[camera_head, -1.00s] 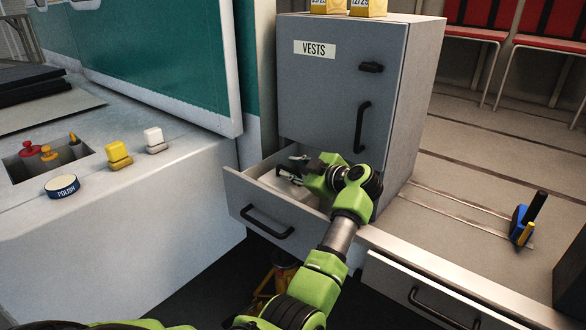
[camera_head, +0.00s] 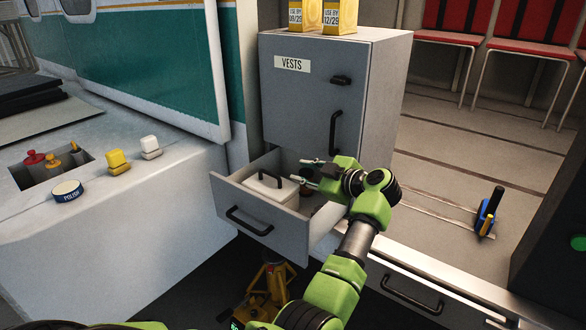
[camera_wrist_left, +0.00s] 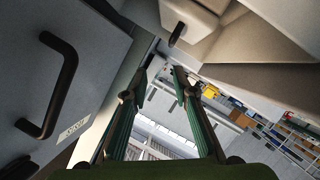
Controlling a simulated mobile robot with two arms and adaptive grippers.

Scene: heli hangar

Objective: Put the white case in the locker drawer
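The white case (camera_head: 262,190) with a dark handle sits inside the pulled-out locker drawer (camera_head: 238,212), with its handle up. In the left wrist view the white case (camera_wrist_left: 190,18) shows at the top, apart from the fingers. My left gripper (camera_head: 307,170) is just right of the case, above the drawer's right side. Its fingers (camera_wrist_left: 159,78) are spread with nothing between them. The grey locker (camera_head: 315,95), labelled VESTS, stands above the drawer with its door shut. My right gripper is not in view.
Yellow boxes (camera_head: 340,16) stand on the locker. A white counter at left holds a polish tin (camera_head: 67,190), a yellow block (camera_head: 118,162) and a white block (camera_head: 150,147). A blue and yellow item (camera_head: 489,212) stands on the bench at right. A yellow stand (camera_head: 268,283) is below the drawer.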

